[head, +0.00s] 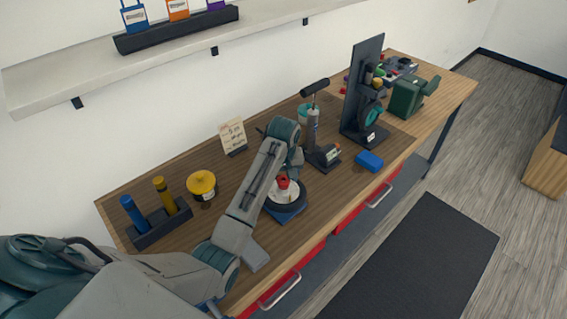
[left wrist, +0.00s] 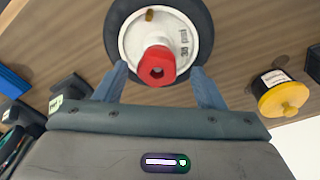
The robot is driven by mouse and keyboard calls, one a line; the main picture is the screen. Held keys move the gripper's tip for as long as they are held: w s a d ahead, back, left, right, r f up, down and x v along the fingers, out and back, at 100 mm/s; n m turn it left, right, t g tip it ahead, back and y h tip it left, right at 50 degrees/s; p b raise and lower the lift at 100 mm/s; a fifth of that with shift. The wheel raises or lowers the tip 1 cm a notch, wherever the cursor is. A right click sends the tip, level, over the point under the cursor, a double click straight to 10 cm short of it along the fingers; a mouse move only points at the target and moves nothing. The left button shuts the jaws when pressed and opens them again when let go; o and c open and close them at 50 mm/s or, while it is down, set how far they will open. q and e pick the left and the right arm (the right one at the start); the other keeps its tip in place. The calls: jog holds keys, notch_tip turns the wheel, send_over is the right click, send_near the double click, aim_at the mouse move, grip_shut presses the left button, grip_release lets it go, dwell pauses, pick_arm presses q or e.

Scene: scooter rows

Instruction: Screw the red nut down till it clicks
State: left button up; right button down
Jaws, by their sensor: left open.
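The red nut (head: 283,182) sits at the centre of a small wheel (head: 296,203) with a dark tyre, on a blue base (head: 284,215). In the left wrist view the nut (left wrist: 157,66) has a dark hole in its end and stands out from the white hub (left wrist: 190,27). My left gripper (left wrist: 161,76) is open. Its two blue-grey fingers are on either side of the nut, with a gap on each side, and it holds nothing. In the head view my left arm reaches over the bench beside the wheel. My right gripper is not in view.
The wooden bench (head: 180,262) holds a yellow-lidded pot (head: 202,184), a rack (head: 160,226) with blue and yellow cylinders, a small sign (head: 233,136), a pump-like tool (head: 318,152) and a blue block (head: 369,161). A dark upright stand (head: 362,85) is farther back.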

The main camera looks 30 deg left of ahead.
pick_arm(q)
jog(key=shift+d+f, duration=0.15)
jog(key=shift+d, duration=0.15)
jog(key=shift+s, duration=0.1)
jog(key=c, duration=1)
jog(key=shift+m, duration=0.3)
jog(key=shift+c, duration=0.3)
jog(key=shift+m, duration=1.2)
jog(key=m+h, duration=0.1)
jog(key=m, duration=0.4)
jog(key=o, duration=1)
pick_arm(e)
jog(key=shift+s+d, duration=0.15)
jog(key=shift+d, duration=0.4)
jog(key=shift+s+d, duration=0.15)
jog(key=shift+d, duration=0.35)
pick_arm(q)
jog(key=shift+o, duration=0.2)
